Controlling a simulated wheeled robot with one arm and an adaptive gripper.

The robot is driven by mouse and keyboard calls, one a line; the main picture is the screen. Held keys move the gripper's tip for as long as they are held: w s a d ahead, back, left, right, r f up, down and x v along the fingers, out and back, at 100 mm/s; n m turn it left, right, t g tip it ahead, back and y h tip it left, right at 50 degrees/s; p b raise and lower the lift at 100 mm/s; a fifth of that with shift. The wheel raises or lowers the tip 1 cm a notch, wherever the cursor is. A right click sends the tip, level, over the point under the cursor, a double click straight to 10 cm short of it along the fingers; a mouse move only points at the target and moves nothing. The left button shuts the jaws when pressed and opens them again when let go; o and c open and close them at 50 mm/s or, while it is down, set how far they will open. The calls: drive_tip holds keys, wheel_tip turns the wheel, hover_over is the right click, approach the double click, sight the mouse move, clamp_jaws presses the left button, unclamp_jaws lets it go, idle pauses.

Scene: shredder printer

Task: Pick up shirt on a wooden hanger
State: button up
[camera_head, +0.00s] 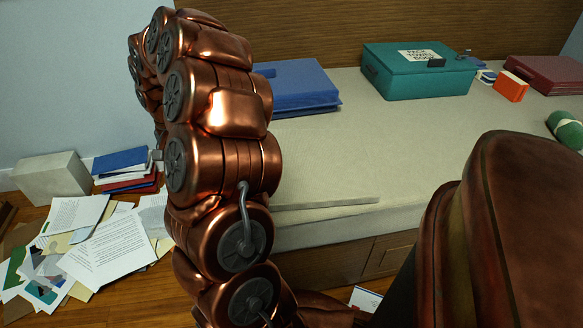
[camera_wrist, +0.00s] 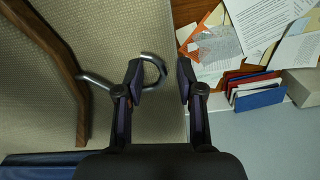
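In the wrist view, the wooden hanger (camera_wrist: 62,62) is a brown bar on the left, with a metal hook (camera_wrist: 152,58) reaching right. The hook's curved end shows around the tip of the left finger and in the gap between the fingers. My gripper (camera_wrist: 158,82) is open, with one finger on each side of the gap. I cannot tell whether the left finger touches the hook. I cannot make out the shirt apart from the beige textured surface. In the head view my arm covers the middle, and the hanger and gripper are not clearly seen.
A beige bench top (camera_head: 345,140) holds a blue folder stack (camera_head: 296,86), a teal box (camera_head: 418,70), an orange box (camera_head: 510,86) and a dark red case (camera_head: 548,74). Loose papers (camera_head: 105,250), books (camera_head: 124,168) and a grey block (camera_head: 50,176) lie on the floor at left.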

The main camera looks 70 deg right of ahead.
drive_tip(key=shift+c, duration=0.3)
clamp_jaws()
drive_tip(key=shift+r, duration=0.15)
